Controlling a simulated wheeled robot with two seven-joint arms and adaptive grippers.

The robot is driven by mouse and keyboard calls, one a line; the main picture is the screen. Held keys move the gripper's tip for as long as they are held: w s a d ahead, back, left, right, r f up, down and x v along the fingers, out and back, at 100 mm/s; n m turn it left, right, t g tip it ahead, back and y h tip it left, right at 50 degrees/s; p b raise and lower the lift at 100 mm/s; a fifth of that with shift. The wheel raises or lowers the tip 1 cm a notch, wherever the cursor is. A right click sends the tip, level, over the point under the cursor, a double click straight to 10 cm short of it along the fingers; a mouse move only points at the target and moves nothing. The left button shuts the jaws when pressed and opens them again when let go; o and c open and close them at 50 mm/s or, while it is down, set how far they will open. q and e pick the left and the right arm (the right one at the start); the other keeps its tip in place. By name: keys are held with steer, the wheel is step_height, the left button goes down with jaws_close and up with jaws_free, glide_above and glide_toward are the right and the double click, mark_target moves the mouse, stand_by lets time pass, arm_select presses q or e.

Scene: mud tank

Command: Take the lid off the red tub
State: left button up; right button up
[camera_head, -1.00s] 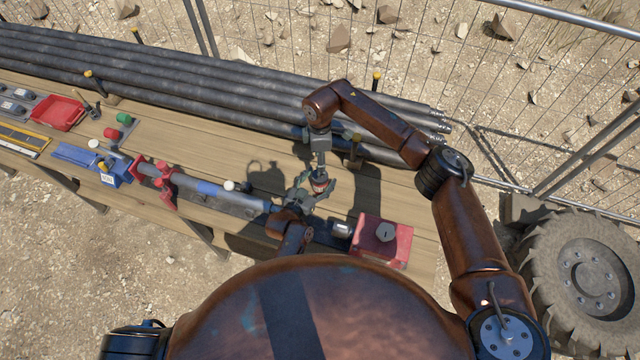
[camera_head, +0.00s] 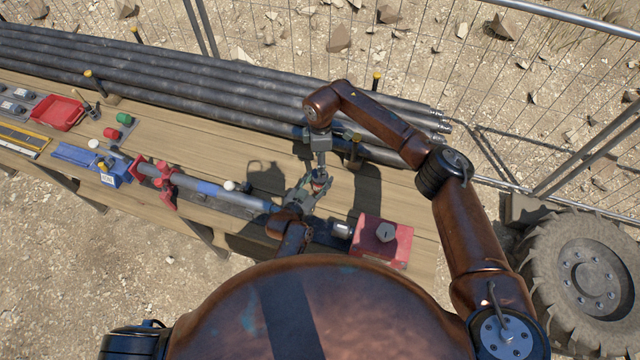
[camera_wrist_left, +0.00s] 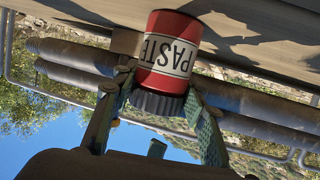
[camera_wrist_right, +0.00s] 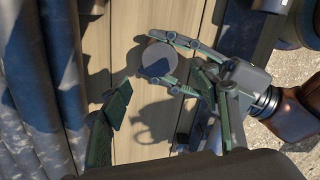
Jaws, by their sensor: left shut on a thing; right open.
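My left gripper (camera_wrist_left: 158,85) is shut on the tub, one finger on each side near where body and lid meet. My right gripper (camera_wrist_right: 165,112) is open and empty and points down above the tub; its fingers are not around the lid in its wrist view.
A red box with a grey knob (camera_head: 367,246) stands right of the tub. A long grey pipe (camera_head: 235,199) with red clamps lies to the left. Long dark pipes (camera_head: 220,88) line the back. A red tray (camera_head: 58,112) and a blue block (camera_head: 115,176) are farther left.

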mark_target(320, 182)
arm_select(q)
jaws_close()
arm_select(e)
steer(key=shift+a+m, duration=0.25)
steer(key=shift+m, duration=0.85)
steer(key=shift+d+m, duration=0.1)
steer(key=shift+m, duration=0.8)
steer(key=shift+d+f, duration=0.1)
steer(key=shift+f, duration=0.1)
step_height(320, 182, down, 8)
steer(key=shift+r, duration=0.2)
steer(key=shift+c, duration=0.5)
steer(key=c, duration=0.9)
steer(key=o, duration=1.1)
